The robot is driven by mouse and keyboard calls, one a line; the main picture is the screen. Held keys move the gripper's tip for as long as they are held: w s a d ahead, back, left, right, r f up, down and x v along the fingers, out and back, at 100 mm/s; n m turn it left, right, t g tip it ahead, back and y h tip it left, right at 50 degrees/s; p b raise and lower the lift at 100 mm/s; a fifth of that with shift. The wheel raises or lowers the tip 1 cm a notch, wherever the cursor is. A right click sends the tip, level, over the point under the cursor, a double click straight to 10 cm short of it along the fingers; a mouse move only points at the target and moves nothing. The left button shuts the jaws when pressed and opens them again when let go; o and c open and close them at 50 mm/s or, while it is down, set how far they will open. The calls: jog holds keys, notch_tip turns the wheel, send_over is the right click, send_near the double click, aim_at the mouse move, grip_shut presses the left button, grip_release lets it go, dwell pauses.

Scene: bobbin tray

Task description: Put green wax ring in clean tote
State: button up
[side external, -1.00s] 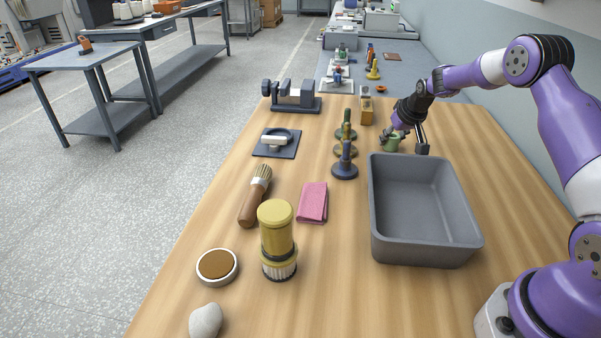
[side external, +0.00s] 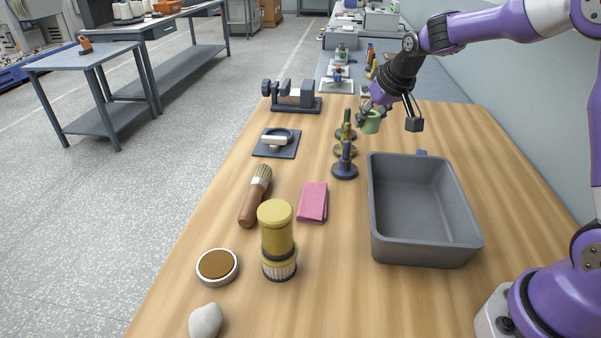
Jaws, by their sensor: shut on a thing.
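The green wax ring (side external: 371,123) is held in my gripper (side external: 374,113), which is shut on it. It is raised above the far part of the wooden table, behind and a little left of the tote. The grey tote (side external: 377,215) stands open on the right side of the table, and its visible inside is empty. The gripper's fingers partly hide the ring.
Several upright spindles (side external: 345,165) stand left of the tote, close to the held ring. A pink cloth (side external: 313,202), a brush (side external: 255,197) and a yellow-topped cylinder (side external: 276,232) lie or stand further left. A small blue item (side external: 421,153) shows behind the tote.

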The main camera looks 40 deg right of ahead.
jog(key=s+a+n+g+y, duration=0.1)
jog(key=s+a+n+y, duration=0.2)
jog(key=s+a+n, duration=0.55)
jog(key=s+a+n+g+y, duration=0.1)
jog(key=s+a+n+y, duration=0.35)
jog(key=s, duration=0.65)
jog(key=n+h, duration=0.1)
send_over(399, 219)
jog(key=s+d, duration=0.1)
jog(key=d, duration=0.1)
jog(key=shift+g, duration=0.3)
jog(key=f, duration=0.6)
jog(key=shift+s+a+f, duration=0.1)
jog(key=shift+a, duration=0.1)
jog(key=shift+d+f, duration=0.1)
jog(key=shift+f, duration=1.95)
jog(key=shift+f, duration=0.1)
jog(key=o, duration=1)
jog(key=shift+c, duration=0.2)
